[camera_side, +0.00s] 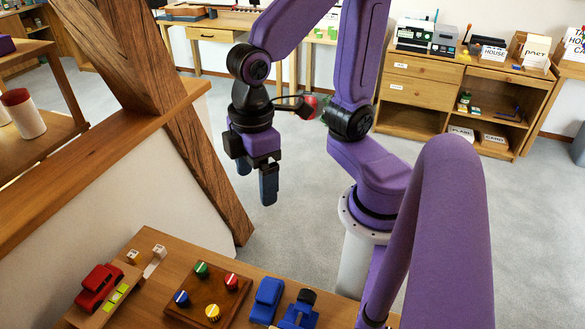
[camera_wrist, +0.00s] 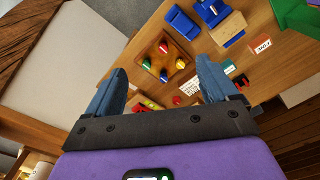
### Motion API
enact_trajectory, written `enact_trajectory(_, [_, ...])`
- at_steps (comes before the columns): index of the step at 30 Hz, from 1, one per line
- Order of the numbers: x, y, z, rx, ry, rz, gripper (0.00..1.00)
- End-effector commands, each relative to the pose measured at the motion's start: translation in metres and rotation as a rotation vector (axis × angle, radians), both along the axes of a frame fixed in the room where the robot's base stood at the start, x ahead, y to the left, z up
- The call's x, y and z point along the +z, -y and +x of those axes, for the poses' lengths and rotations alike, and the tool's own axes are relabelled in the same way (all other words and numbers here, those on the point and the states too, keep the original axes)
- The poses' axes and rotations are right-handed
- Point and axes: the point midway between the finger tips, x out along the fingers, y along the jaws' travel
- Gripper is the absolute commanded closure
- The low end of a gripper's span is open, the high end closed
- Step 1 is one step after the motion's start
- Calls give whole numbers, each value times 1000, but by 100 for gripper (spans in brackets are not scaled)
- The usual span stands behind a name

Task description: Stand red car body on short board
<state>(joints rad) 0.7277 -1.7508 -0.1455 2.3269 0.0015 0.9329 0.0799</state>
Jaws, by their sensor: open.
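The red car body (camera_side: 98,287) is upright at the left end of the low work table in the side view. It rests on or against a pale wooden board (camera_side: 126,290) with green and yellow patches; I cannot tell which, nor whether this is the short board. In the wrist view a red shape, probably the car (camera_wrist: 146,105), shows partly hidden beside a finger. My gripper (camera_side: 257,178) is open and empty, pointing down, well above the table and to the right of the car. Its blue fingers are spread apart in the wrist view (camera_wrist: 162,66).
A wooden tray (camera_side: 178,309) with several coloured knobs sits right of the car. Two blue pieces (camera_side: 267,298) (camera_side: 299,312) lie further right. A slanted timber brace (camera_side: 205,165) and a shelf edge (camera_side: 90,165) stand left of my gripper. Small white blocks (camera_side: 158,251) are behind the board.

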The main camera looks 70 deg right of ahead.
Motion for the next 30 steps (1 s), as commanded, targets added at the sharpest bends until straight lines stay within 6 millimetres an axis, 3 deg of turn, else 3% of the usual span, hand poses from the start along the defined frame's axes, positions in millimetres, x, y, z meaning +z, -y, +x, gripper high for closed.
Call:
enact_trajectory(3, [-4,27,-29,80,3,2,14])
enact_trajectory(9, [-9,48,-51,149,4,2,14])
enact_trajectory(30, [-10,50,-53,156,4,2,14])
